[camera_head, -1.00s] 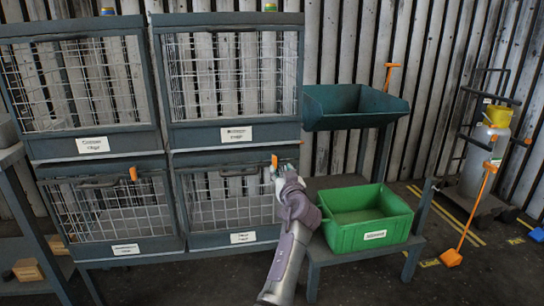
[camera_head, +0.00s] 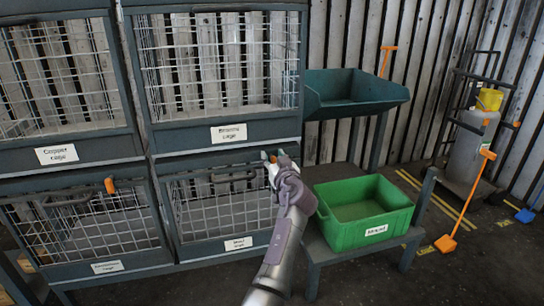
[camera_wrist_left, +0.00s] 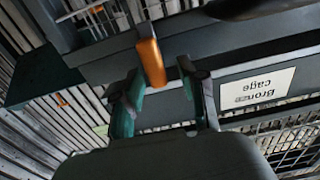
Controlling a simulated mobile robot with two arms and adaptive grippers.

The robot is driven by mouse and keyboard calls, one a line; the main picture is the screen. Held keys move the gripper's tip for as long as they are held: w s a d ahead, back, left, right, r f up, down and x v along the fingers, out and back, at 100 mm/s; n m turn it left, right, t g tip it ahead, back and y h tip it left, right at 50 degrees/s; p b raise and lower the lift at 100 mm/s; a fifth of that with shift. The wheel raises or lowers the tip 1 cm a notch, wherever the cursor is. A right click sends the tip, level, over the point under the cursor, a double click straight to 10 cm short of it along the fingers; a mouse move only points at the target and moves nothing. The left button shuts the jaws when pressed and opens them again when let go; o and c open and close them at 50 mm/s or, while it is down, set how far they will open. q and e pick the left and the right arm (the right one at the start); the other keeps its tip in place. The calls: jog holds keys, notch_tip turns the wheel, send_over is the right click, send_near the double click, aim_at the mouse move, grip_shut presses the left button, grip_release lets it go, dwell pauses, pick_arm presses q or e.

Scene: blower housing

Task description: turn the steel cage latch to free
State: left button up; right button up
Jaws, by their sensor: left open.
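The steel cage (camera_head: 239,243) is the lower right cage of the rack, with a white label below its mesh door. Its orange latch (camera_head: 273,158) is at the top right of that door. My left gripper (camera_head: 271,168) is at the latch, just below and partly in front of it. In the left wrist view the orange latch (camera_wrist_left: 151,62) stands just beyond the fingertips, in line with the gap between them. The left gripper (camera_wrist_left: 163,90) is open and holds nothing. I cannot tell whether a finger touches the latch. My right gripper is not in view.
The bronze cage (camera_head: 229,134) is directly above; its label (camera_wrist_left: 257,88) shows upside down in the left wrist view. A green bin (camera_head: 366,228) stands on a low stand to the right of my arm. A dark teal tray (camera_head: 355,98) is behind it. Another orange latch (camera_head: 109,186) is further left.

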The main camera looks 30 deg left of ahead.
pick_arm(q)
jog(key=shift+c, duration=0.2)
grip_shut()
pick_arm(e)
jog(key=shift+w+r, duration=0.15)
pick_arm(q)
jog(key=shift+m, duration=0.3)
jog(key=shift+w+d+m, duration=0.1)
jog(key=shift+m, duration=1.6)
jog(key=m+p, duration=0.1)
jog(key=m, duration=0.1)
jog(key=m+p, duration=0.1)
jog(key=m, duration=0.2)
jog(key=m+p, duration=0.1)
jog(key=m, duration=0.2)
jog(key=shift+w+d+f, duration=0.2)
jog(key=shift+w+d, duration=0.1)
jog(key=m+p, duration=0.2)
jog(key=m, duration=0.1)
jog(key=m+p, duration=0.1)
jog(key=m, duration=0.1)
jog(key=shift+f, duration=0.35)
jog(key=shift+f+m, duration=0.1)
jog(key=shift+m, duration=0.5)
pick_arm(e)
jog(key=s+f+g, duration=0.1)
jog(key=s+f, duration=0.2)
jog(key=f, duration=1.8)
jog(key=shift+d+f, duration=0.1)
